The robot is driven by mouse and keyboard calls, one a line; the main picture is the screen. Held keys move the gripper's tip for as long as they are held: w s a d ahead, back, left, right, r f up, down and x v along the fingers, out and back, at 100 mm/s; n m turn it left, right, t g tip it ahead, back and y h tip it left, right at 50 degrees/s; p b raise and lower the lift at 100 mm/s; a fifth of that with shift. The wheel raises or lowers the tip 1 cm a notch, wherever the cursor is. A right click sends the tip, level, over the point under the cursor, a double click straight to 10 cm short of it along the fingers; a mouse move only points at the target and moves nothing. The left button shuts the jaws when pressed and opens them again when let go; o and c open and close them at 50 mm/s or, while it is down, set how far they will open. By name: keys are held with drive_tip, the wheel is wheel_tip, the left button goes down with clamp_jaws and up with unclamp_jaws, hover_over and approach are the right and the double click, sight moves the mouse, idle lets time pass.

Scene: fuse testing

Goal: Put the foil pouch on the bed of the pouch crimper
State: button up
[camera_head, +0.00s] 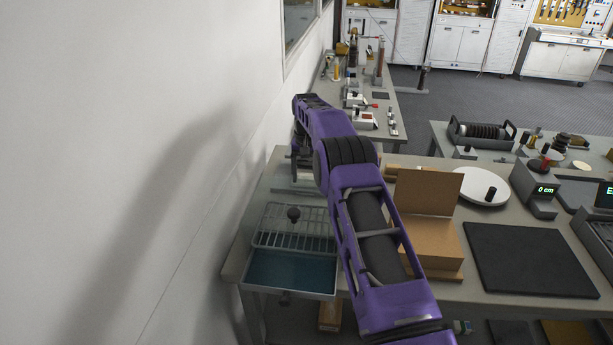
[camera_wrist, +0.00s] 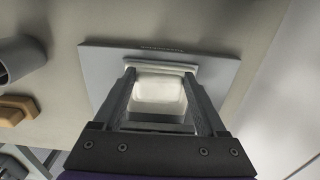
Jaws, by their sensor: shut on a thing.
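My gripper (camera_wrist: 159,78) is shut on a pale, whitish piece that looks like the foil pouch (camera_wrist: 160,92), held between its two dark fingers in the wrist view. Below it is a flat grey plate (camera_wrist: 218,72) with a pale raised strip close to the fingertips. This plate looks like the base of the pouch crimper, but I cannot be sure. I cannot tell whether the pouch touches it. In the head view the plate (camera_head: 284,187) shows only partly at the bench's left end; my purple arm hides most of the pouch and gripper.
A wire rack over a blue tray (camera_head: 290,272) stands at the bench's near left corner. A cardboard box (camera_head: 432,195), a white disc (camera_head: 484,184) and a black mat (camera_head: 530,260) lie right of my arm. The wall is close on the left.

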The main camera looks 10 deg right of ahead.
drive_tip(key=o, duration=1.5)
drive_tip(key=shift+f, duration=0.15)
drive_tip(key=shift+r, duration=3.95)
